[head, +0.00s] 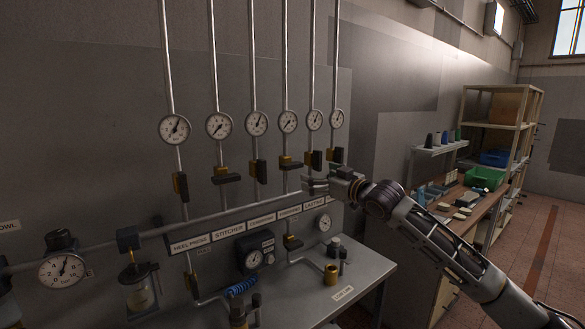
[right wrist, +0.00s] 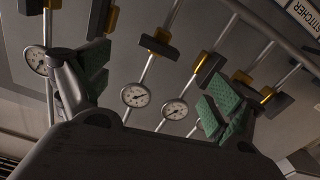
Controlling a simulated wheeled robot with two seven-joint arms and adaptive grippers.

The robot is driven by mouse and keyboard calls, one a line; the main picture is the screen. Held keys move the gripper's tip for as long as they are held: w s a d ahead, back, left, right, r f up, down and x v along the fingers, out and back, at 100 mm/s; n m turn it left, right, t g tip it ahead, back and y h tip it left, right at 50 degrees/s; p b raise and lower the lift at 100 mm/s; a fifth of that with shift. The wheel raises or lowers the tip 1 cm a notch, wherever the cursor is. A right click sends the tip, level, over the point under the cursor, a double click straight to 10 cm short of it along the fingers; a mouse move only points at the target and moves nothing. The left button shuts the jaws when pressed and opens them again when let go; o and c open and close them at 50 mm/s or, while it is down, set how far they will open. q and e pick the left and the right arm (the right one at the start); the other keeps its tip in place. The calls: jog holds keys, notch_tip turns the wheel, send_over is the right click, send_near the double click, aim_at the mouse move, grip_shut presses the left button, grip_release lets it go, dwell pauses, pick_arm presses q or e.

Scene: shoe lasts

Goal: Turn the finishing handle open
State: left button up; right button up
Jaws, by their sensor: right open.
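A row of valve handles on vertical pipes runs along the wall in the head view. Some dark handles lie across their pipes, as the one under the fourth gauge (head: 290,163) does; others stand along theirs, like the leftmost one (head: 180,186). The third and fourth labels (head: 289,212) are too small to read surely, so I cannot tell which handle is finishing. My right gripper (head: 308,185) is open and empty, just below the right-hand handles. In the right wrist view its green-padded fingers (right wrist: 155,92) are spread, with dark handles (right wrist: 158,46) beyond them. My left gripper is out of view.
Several gauges (head: 219,125) hang on the pipes above the handles. A horizontal pipe (head: 210,217) runs below them, over the label strip. A grey bench (head: 350,278) with fittings stands underneath. Shelving (head: 500,107) and a side bench with bins are at the right.

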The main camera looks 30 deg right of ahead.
aim_at(295, 167)
jog(key=shift+w, duration=0.1)
dwell(0.3)
jog(key=shift+w+a+r+p, duration=0.1)
jog(key=shift+w+p, duration=0.65)
jog(key=shift+w, duration=0.95)
jog(key=shift+w+a+p, duration=0.1)
jog(key=shift+w+p, duration=0.6)
jog(key=shift+w, duration=1)
jog(key=shift+w+a+p, duration=0.2)
jog(key=shift+w+p, duration=0.4)
jog(key=shift+w, duration=1.1)
jog(key=shift+w+a+p, duration=0.15)
jog(key=shift+w+p, duration=0.45)
jog(key=shift+w, duration=1.05)
jog(key=c, duration=1.1)
jog(key=shift+o, duration=0.2)
